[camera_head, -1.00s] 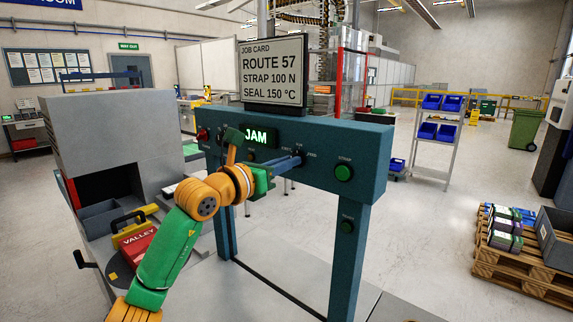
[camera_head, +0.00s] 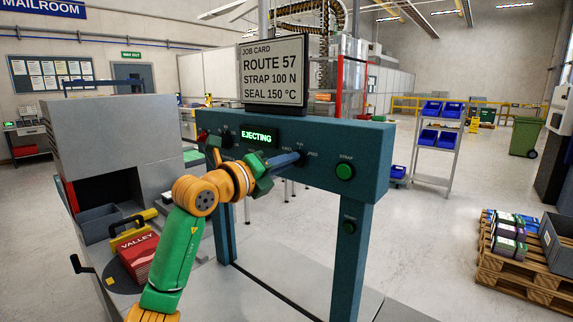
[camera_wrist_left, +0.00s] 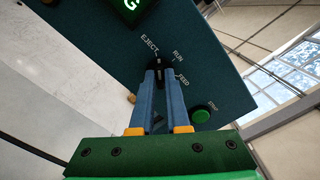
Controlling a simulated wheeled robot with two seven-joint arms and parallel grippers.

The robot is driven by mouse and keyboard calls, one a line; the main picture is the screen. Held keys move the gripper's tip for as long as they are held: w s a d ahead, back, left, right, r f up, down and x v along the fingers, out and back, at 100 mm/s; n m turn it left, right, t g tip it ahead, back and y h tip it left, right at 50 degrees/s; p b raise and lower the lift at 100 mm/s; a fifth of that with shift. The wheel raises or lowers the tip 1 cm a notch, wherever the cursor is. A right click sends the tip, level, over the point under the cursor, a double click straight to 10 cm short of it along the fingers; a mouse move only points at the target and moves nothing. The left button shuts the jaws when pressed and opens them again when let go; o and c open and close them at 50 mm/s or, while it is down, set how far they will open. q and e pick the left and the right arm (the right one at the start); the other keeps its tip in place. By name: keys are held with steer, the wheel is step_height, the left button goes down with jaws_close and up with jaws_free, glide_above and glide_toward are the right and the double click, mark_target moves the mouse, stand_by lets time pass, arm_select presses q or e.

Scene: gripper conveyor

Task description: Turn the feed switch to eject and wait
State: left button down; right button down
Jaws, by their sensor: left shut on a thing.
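The feed switch (camera_wrist_left: 158,65) is a small dark knob on the teal panel, with EJECT, RUN and FEED printed around it. My left gripper (camera_wrist_left: 158,76) has its two blue fingers closed around this knob, which is mostly hidden between the tips. In the head view my left gripper (camera_head: 301,156) reaches the panel front (camera_head: 375,152) from the left, and the knob is hidden there. The green-lit display (camera_head: 256,136) on the panel reads EJECTING. My right gripper is out of view.
A job card screen (camera_head: 272,72) stands on top of the panel. Green STRAP button (camera_head: 345,172) sits right of the switch. A grey machine (camera_head: 110,135) stands at left, with a red VALLEY bundle (camera_head: 140,262) in front.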

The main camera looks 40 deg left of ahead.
arm_select(q)
steer(key=shift+n, duration=0.6)
steer(key=shift+r+n, duration=0.1)
steer(key=shift+n, duration=0.2)
steer(key=c, duration=0.9)
jaws_free()
steer(key=s+b, duration=0.4)
steer(key=s, duration=0.3)
steer(key=shift+a, duration=0.35)
